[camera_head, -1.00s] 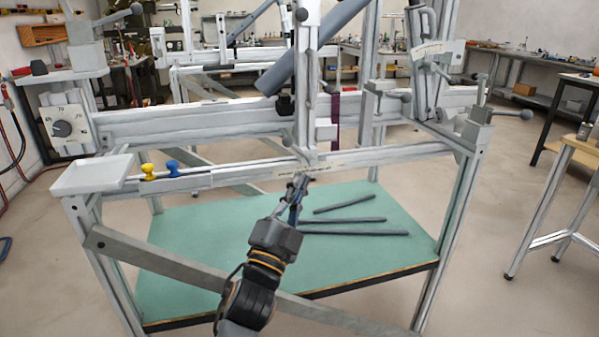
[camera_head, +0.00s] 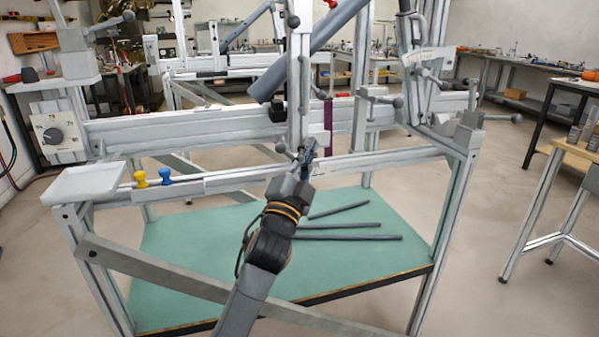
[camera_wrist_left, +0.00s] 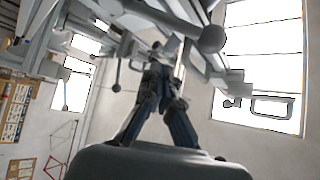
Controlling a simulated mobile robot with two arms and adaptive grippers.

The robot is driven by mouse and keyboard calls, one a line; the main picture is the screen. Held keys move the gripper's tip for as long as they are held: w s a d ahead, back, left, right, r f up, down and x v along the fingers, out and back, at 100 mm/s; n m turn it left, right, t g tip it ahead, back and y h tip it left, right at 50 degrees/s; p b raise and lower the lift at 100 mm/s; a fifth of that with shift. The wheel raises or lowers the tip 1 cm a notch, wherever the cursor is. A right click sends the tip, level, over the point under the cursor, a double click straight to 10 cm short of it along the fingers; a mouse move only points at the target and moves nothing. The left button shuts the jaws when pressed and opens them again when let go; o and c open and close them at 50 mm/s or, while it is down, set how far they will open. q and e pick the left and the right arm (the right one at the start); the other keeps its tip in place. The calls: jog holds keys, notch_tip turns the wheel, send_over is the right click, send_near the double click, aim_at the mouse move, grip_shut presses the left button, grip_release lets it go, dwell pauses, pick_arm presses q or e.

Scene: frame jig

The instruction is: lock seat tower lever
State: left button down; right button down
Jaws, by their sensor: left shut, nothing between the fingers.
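The seat tower appears to be the upright grey post (camera_head: 300,75) in the middle of the frame jig. A small dark ball-ended lever (camera_head: 281,147) shows near its foot, where it meets the front rail. My left gripper (camera_head: 308,152) is just right of this lever, in front of the post's foot, with its fingers together and empty. In the left wrist view the closed fingers (camera_wrist_left: 162,78) point up at the jig. A large grey ball knob (camera_wrist_left: 211,39) on a rod shows to their upper right; which lever it belongs to I cannot tell. My right gripper is not seen.
The front rail (camera_head: 230,181) runs across, with a white tray (camera_head: 88,183), a yellow knob (camera_head: 140,178) and a blue knob (camera_head: 165,176) at left. Dark tubes (camera_head: 350,238) lie on the green shelf (camera_head: 185,255) below. More clamp levers (camera_head: 397,102) stand at right.

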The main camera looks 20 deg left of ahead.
aim_at(293, 157)
pick_arm(q)
jog(key=a+f, duration=0.2)
jog(key=a, duration=0.1)
jog(key=shift+s+a+f, duration=0.1)
jog(key=shift+a+f, duration=0.05)
jog(key=shift+f, duration=0.1)
jog(key=shift+b, duration=0.35)
